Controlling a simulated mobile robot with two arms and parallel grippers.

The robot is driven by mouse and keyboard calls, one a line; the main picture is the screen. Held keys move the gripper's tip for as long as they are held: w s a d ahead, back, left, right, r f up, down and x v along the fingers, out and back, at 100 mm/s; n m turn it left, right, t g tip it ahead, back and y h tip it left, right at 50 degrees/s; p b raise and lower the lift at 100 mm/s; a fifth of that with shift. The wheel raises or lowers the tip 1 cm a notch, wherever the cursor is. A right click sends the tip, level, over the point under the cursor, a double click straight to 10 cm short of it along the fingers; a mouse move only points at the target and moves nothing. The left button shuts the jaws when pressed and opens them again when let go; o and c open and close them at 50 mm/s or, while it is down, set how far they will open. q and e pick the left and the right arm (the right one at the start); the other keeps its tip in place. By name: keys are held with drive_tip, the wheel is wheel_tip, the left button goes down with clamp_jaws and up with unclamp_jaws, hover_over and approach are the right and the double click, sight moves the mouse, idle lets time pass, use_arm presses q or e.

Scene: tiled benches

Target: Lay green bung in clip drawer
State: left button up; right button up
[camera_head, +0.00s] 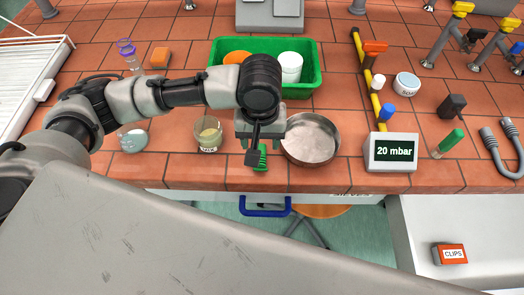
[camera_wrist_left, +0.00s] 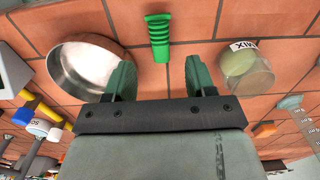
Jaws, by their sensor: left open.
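The green bung (camera_wrist_left: 158,37) is a ribbed, tapered piece lying on the tiled bench near its front edge; it also shows in the head view (camera_head: 262,158), partly hidden by my gripper. My left gripper (camera_wrist_left: 159,76) is open and empty, pointing at the bung, which lies beyond and between its fingertips. In the head view the left gripper (camera_head: 256,150) hangs over the bung. An orange block marked CLIPS (camera_head: 450,254) sits on a pale, tray-like surface (camera_head: 415,225) at lower right, which may be the open clip drawer. My right gripper is not in view.
A metal pan (camera_head: 311,138) stands just right of my gripper, and a beaker marked MIX (camera_head: 208,134) to its left. A green crate (camera_head: 312,85) is behind. A 20 mbar display (camera_head: 391,152) stands near the front edge. A blue handle (camera_head: 265,207) shows below the bench.

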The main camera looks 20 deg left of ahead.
sight(262, 147)
use_arm(q)
drive_tip(key=shift+s+f, duration=0.1)
drive_tip(key=shift+f, duration=0.9)
drive_tip(key=f, duration=0.5)
drive_tip(key=shift+w+a+p, duration=0.1)
drive_tip(key=shift+w+p, duration=0.2)
drive_tip(key=shift+w, duration=0.1)
drive_tip(key=shift+f, duration=0.25)
drive_tip(key=shift+c, duration=0.4)
drive_tip(key=c, duration=0.7)
clamp_jaws()
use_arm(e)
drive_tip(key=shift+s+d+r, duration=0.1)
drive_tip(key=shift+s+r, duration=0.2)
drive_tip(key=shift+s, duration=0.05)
